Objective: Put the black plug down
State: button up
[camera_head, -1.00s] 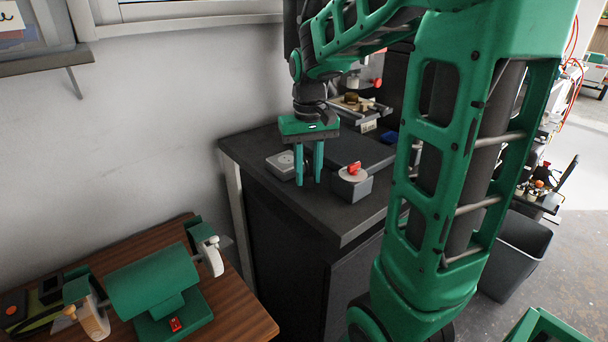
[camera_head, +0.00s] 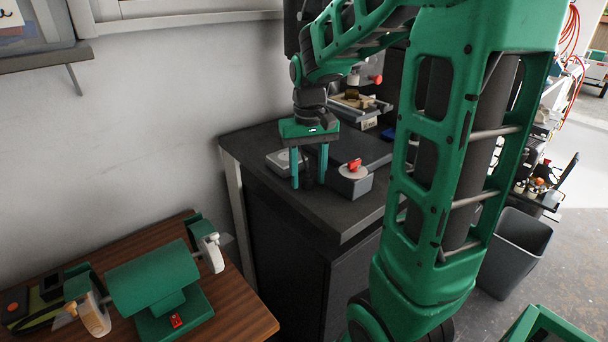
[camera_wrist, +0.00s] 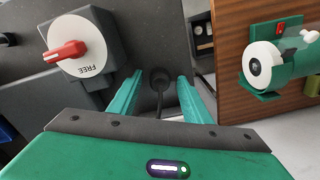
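The black plug (camera_wrist: 157,77) is a round dark piece with a cord, seen between my fingers in the wrist view. In the head view the plug (camera_head: 308,173) is a small dark shape on or just over the dark bench top (camera_head: 338,216). My gripper (camera_head: 309,186) reaches down around it with both green fingers spread. In the wrist view my gripper (camera_wrist: 159,76) shows a gap on each side of the plug. The plug's underside is hidden, so its contact with the bench is unclear.
A grey switch box (camera_head: 352,184) with a red knob (camera_head: 355,164) stands just right of my fingers. A low grey box (camera_head: 281,163) lies behind left. A green bench grinder (camera_head: 152,280) is on the wooden table (camera_head: 243,318). The bench's front corner is clear.

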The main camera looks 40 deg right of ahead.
aim_at(308, 177)
notch_tip(308, 177, up, 13)
dwell(0.7)
dwell(0.5)
